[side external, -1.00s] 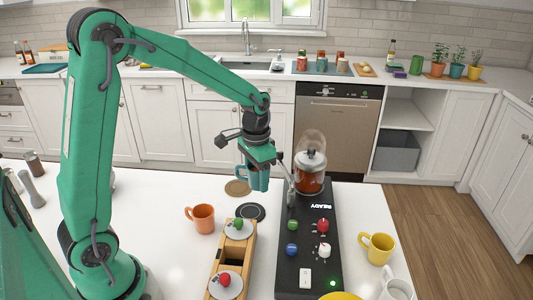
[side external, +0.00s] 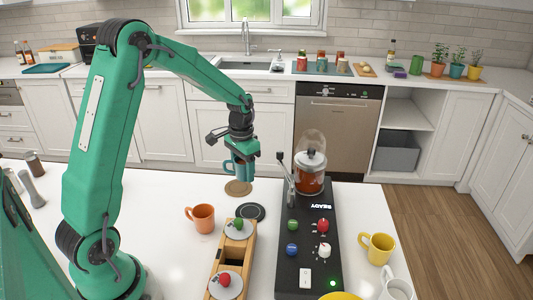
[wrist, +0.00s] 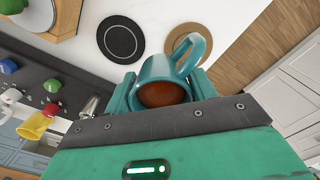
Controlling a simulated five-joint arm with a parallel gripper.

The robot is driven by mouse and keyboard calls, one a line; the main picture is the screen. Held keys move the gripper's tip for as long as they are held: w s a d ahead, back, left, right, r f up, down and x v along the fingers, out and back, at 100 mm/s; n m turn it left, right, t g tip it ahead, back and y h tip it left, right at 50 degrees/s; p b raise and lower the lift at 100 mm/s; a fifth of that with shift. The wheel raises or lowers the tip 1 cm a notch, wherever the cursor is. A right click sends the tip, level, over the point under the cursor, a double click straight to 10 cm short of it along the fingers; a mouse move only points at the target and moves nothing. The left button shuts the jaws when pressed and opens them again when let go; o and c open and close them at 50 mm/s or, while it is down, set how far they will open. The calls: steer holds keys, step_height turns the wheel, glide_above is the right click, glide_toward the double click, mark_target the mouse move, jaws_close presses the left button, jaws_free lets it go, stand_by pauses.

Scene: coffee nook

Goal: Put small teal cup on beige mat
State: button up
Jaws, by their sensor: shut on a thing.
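The small teal cup (side external: 240,170) is held by my gripper (side external: 243,158), upright or nearly so and apart from the table. In the wrist view the cup (wrist: 190,62) sits between the two jaws of my gripper (wrist: 165,92), with brown contents inside and its handle pointing up in the picture. The round beige mat (side external: 238,188) lies flat on the white table, just below the cup in the side view. In the wrist view the mat (wrist: 208,42) is partly hidden behind the cup and its handle.
A dark round coaster (side external: 251,212) lies near the mat. An orange cup (side external: 201,218) stands to the left. A wooden rack (side external: 232,258) and a black machine (side external: 308,245) with a lever and glass jar stand in front and right. A yellow mug (side external: 377,248) is farther right.

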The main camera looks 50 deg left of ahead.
glide_above(237, 188)
step_height(237, 188, down, 3)
steer(key=shift+a+f, duration=0.1)
steer(key=shift+f, duration=1.95)
steer(key=shift+f, duration=0.1)
steer(key=o, duration=1.2)
step_height(237, 188, up, 12)
steer(key=shift+r, duration=0.15)
